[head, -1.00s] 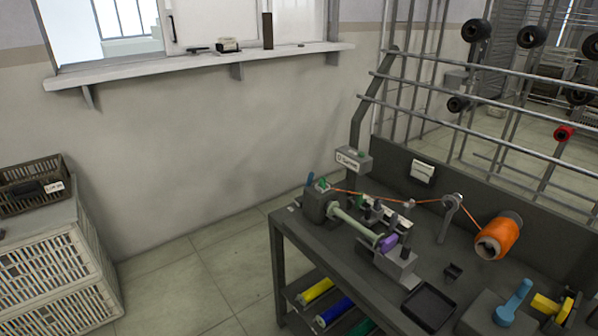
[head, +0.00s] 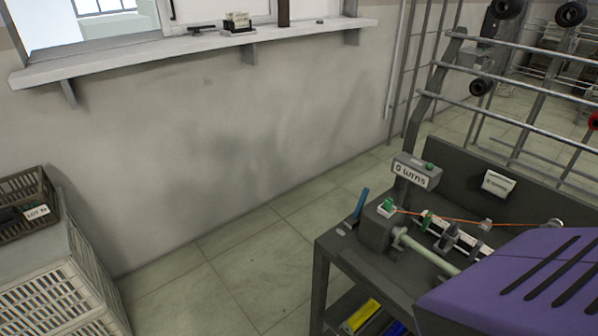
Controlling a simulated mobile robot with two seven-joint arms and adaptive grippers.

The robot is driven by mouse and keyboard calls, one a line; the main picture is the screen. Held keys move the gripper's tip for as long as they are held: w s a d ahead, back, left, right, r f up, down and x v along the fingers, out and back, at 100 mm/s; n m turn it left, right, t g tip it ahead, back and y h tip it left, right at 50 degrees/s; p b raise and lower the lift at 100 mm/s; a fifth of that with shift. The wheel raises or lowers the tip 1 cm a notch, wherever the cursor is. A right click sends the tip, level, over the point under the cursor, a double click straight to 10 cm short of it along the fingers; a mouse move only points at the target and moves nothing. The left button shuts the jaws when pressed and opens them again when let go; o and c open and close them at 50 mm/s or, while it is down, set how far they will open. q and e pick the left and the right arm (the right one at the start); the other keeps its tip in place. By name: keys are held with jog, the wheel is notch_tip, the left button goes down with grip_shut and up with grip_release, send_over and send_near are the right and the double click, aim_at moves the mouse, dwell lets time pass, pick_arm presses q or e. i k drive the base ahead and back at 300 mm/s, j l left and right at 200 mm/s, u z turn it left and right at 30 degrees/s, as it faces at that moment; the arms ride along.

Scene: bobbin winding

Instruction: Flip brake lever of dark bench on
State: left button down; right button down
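The dark bench (head: 330,243) stands at the lower right in the head view. A blue lever (head: 362,203) rises at its far left corner, beside the dark grey winder block (head: 376,231), leaning slightly right at the top. I cannot tell whether this is the brake lever or whether it is on. A green-topped part (head: 387,207) sits on the winder block, with a pale spindle (head: 425,250) running from it. A large purple body with dark slots, which looks like part of my own arm, hides the bench's right and front. Neither gripper is in view.
A counter sign reading "0 turns" (head: 411,171) stands behind the winder. An orange thread (head: 450,218) runs rightward over the bench. A rack (head: 520,125) with dark spools stands behind. Crates (head: 60,285) are at lower left. The floor (head: 235,265) between them and the bench is clear.

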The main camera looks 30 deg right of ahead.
aim_at(361, 203)
jog(key=i+j+z, duration=0.1)
jog(key=i, duration=0.4)
jog(key=i+j+z, duration=0.15)
jog(key=i, duration=0.3)
jog(key=i+j+z, duration=0.1)
jog(key=i, duration=0.4)
jog(key=i+z, duration=0.25)
jog(key=z, duration=0.25)
jog(key=i+j+z, duration=0.2)
jog(key=z, duration=0.3)
jog(key=i+j+z, duration=0.25)
jog(key=z, duration=0.2)
jog(key=i+j+z, duration=0.2)
jog(key=z, duration=0.2)
jog(key=i+j+z, duration=0.45)
jog(key=j+z, duration=0.3)
jog(key=l, duration=0.1)
